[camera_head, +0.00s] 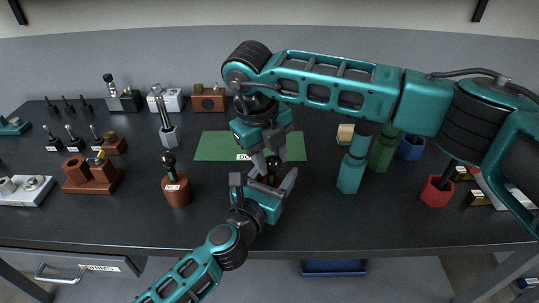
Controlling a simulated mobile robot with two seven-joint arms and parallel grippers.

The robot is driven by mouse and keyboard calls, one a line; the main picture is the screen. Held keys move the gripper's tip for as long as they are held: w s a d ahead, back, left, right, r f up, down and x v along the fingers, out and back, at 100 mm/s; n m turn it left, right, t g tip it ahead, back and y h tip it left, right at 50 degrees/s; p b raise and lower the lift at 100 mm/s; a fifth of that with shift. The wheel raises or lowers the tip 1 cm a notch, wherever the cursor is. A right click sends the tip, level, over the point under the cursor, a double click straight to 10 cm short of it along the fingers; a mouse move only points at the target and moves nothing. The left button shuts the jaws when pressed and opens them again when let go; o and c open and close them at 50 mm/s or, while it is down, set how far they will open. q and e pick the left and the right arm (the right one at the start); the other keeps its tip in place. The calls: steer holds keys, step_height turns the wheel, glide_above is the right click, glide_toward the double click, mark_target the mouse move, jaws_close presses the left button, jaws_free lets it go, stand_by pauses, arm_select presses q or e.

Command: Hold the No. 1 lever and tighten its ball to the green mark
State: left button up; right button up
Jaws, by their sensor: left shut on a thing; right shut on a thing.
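My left gripper (266,184) reaches up from the lower front and is shut on the lever (270,179), a dark piece showing between its fingers. My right gripper (268,163) points down from above and is shut on the ball at the lever's top, just above my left fingers. The two grippers nearly touch. They hide most of the lever and the ball, and I cannot see the green mark or read a number. A similar lever with a black ball (168,158) stands upright on a round brown base (176,190) to the left.
A green mat (214,146) lies behind the grippers. A teal bottle (350,174), a green bottle (383,150), a blue cup (411,148) and a red cup (436,192) stand to the right, below my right arm. Brown blocks (92,176) stand at left. The front middle table is clear.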

steer(key=shift+s, duration=0.15)
steer(key=o, duration=1)
steer(key=shift+o, duration=0.2)
step_height(320, 180, up, 12)
steer(key=s+a, duration=0.1)
steer(key=a, duration=0.1)
steer(key=shift+s, duration=0.15)
steer(key=shift+f, duration=0.1)
